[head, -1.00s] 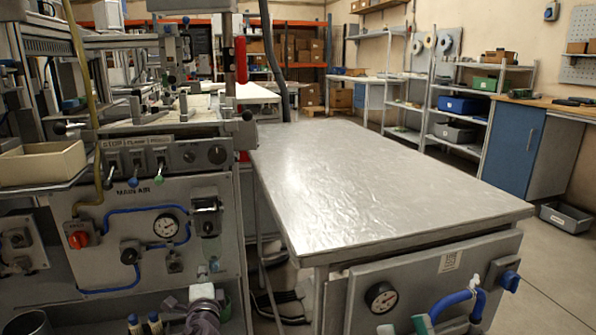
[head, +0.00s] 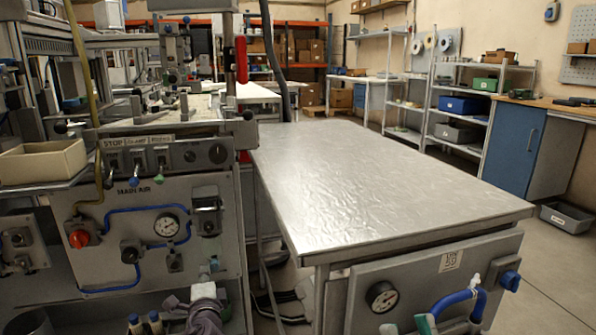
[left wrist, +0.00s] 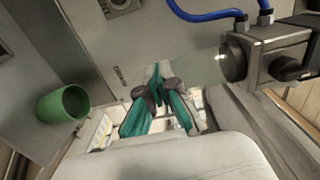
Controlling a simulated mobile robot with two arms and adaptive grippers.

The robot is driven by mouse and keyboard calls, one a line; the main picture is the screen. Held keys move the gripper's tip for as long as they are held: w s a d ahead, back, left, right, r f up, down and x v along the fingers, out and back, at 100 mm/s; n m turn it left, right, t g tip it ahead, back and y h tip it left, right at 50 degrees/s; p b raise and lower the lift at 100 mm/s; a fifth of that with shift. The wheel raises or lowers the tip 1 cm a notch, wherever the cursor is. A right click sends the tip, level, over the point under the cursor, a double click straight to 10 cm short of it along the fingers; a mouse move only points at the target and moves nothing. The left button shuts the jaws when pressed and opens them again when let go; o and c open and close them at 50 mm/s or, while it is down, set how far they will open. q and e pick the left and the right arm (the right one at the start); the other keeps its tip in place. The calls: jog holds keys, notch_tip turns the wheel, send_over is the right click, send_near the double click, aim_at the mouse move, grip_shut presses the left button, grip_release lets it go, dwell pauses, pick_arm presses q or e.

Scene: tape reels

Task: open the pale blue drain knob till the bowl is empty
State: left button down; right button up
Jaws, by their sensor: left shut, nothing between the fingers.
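The filter unit (head: 207,212) is mounted on the grey panel at the left, with its clear bowl (head: 208,249) hanging below. In the left wrist view the bowl (left wrist: 203,66) lies sideways, joined to a dark collar. I cannot make out the pale blue drain knob or the water level; the knob's end of the bowl is at my fingertips. My left gripper (head: 205,272) is right below the bowl. In the left wrist view its teal fingers (left wrist: 158,74) are together, tips close to the bowl's end, with nothing seen between them.
A green cup (left wrist: 62,104) shows in the left wrist view, to the left of the fingers. A red knob (head: 79,239), a gauge (head: 166,226) and blue tubing surround the filter. The grey table (head: 390,185) to the right is bare.

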pick_arm(q)
jog(key=shift+d, duration=0.15)
jog(key=s+p, duration=0.2)
jog(key=s, duration=0.4)
jog(key=shift+d, duration=0.45)
pick_arm(e)
jog(key=w+f+g+h, duration=0.2)
jog(key=w+f+g, duration=0.2)
jog(key=f, duration=0.5)
jog(key=shift+w+d+g+h, duration=0.2)
jog(key=shift+g+h, duration=0.1)
jog(key=shift+g, duration=1)
pick_arm(q)
jog(key=shift+f, duration=0.1)
